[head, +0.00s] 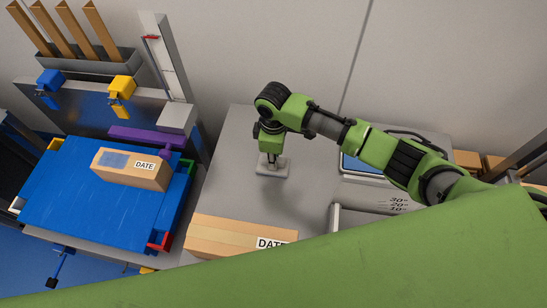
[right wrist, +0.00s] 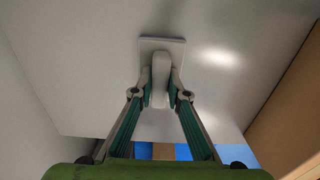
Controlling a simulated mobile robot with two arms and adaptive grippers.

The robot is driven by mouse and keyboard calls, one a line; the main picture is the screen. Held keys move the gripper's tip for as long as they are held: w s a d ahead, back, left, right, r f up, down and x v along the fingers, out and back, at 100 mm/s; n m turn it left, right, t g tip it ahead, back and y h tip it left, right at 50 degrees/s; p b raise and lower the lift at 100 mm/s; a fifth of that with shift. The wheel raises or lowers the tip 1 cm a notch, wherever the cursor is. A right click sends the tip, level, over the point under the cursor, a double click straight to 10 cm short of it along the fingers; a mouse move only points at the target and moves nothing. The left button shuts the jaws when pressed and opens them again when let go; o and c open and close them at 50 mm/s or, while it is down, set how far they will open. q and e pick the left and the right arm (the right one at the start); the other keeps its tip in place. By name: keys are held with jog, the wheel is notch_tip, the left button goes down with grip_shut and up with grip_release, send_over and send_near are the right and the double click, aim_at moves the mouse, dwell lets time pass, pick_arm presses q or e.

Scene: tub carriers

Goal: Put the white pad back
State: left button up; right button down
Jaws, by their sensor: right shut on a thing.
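The white pad (head: 274,173) is a flat pale plate with an upright grip. In the head view it is over the grey table (head: 235,150), left of the blue-screened device. My right gripper (head: 271,158) points down at it. In the right wrist view the pad (right wrist: 148,44) shows beyond the fingers, and my right gripper (right wrist: 161,97) is shut on its pale grip. I cannot tell whether the pad touches the table or hangs just above it. My left gripper is not in view.
A cardboard box (head: 132,177) marked DATE stands on the blue platform (head: 65,190) at left. Another DATE box (head: 235,234) lies at the table's front. A blue-screened device (head: 356,165) stands right of my gripper. The table's back left is clear.

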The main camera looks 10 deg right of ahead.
jog(key=c, duration=2)
grip_release()
jog(key=shift+f, duration=0.1)
jog(key=shift+o, duration=0.2)
notch_tip(320, 180, up, 12)
